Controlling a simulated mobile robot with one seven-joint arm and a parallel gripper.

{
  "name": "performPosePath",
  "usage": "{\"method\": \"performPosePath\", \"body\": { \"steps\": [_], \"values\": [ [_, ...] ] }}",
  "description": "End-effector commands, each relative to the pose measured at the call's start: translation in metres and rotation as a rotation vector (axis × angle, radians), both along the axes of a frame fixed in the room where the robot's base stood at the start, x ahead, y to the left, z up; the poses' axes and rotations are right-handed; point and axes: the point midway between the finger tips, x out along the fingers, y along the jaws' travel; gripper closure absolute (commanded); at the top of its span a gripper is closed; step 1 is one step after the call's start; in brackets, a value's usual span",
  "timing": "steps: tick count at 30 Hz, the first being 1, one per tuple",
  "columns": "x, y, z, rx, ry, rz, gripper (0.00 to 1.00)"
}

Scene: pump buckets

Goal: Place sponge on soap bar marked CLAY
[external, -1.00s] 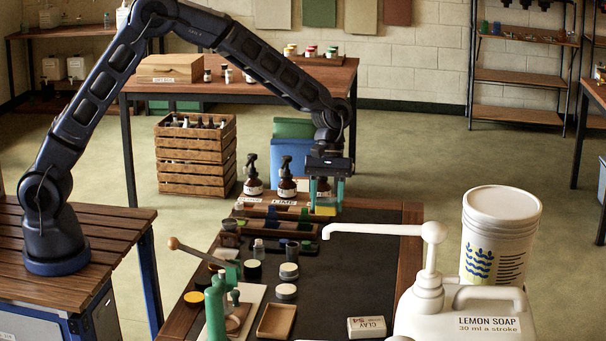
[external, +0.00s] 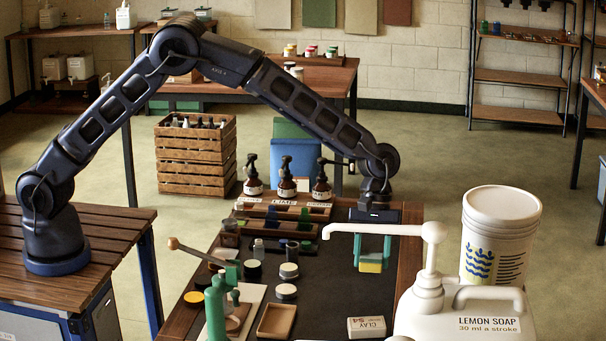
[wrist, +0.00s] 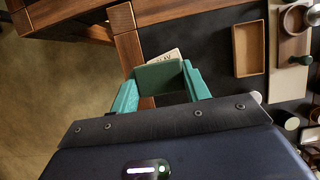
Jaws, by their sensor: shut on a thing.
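My gripper (external: 372,250) is shut on the sponge (external: 371,265), which has a yellow body and a green top side. The sponge is held between the two teal fingers above the dark mat, apart from the soap bar. In the wrist view the sponge's green face (wrist: 158,78) shows between the fingers. The pale soap bar marked CLAY (external: 367,327) lies on the mat at the front of the table, nearer the camera than my gripper. In the wrist view the soap bar (wrist: 167,56) shows just past the sponge, which partly hides it.
A white lemon soap jug (external: 460,318) with a long spout (external: 375,230) stands right of the soap bar; the spout crosses near my gripper in the picture. An empty wooden tray (external: 276,321) lies left of the soap bar, with dark mat between them. Several jars and bottles stand farther left.

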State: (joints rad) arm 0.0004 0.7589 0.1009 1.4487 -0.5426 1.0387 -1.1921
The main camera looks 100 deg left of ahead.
Motion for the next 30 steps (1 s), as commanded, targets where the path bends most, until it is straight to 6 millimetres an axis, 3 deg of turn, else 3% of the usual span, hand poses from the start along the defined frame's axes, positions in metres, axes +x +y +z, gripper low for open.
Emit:
{"method": "performPosePath", "body": {
  "steps": [3,12,22,30],
  "values": [
    [-0.001,0.001,-0.028,0.000,0.004,0.001,0.75],
    [-0.001,0.001,-0.087,0.000,0.001,0.001,0.75],
    [0.000,0.001,-0.110,0.000,0.000,0.001,0.75],
    [0.000,0.000,-0.143,0.000,0.000,0.000,0.75]
  ]
}}
